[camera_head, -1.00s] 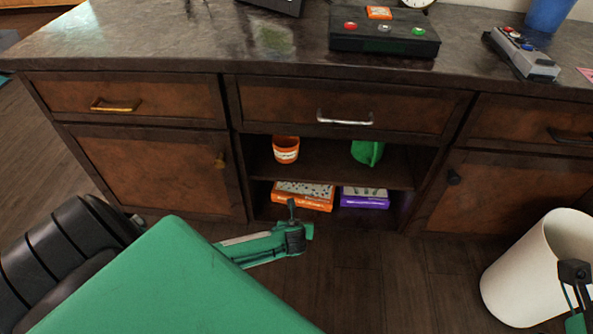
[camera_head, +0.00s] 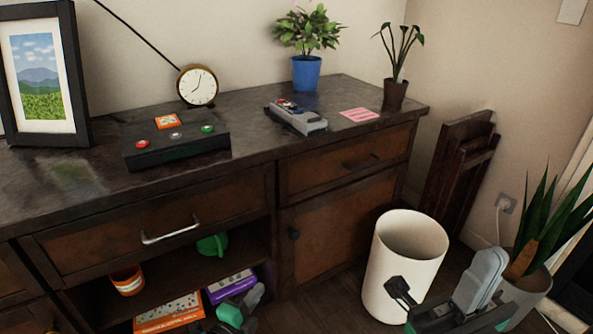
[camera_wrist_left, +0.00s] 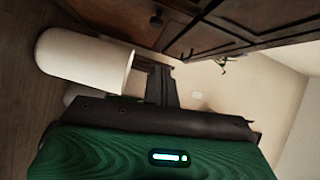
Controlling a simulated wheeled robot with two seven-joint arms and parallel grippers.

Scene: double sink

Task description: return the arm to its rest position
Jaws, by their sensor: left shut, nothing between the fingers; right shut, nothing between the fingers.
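My left gripper (camera_head: 254,296), green with grey fingers, is at the bottom of the head view, in front of the lower open shelf. It is shut with nothing in it. In the left wrist view its dark fingers (camera_wrist_left: 162,85) show closed together. My right gripper (camera_head: 397,288), with a black tip, is at the lower right in front of the white bin. It is shut and empty too. Much of both arms is out of the frame.
A white bin (camera_head: 420,238) stands on the floor right of the wooden cabinet (camera_head: 337,230). A potted plant (camera_head: 528,284) is at the far right. Shelves hold an orange mug (camera_head: 127,281), a green item (camera_head: 212,244) and boxes. The countertop holds a black button box (camera_head: 176,146) and a clock (camera_head: 197,86).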

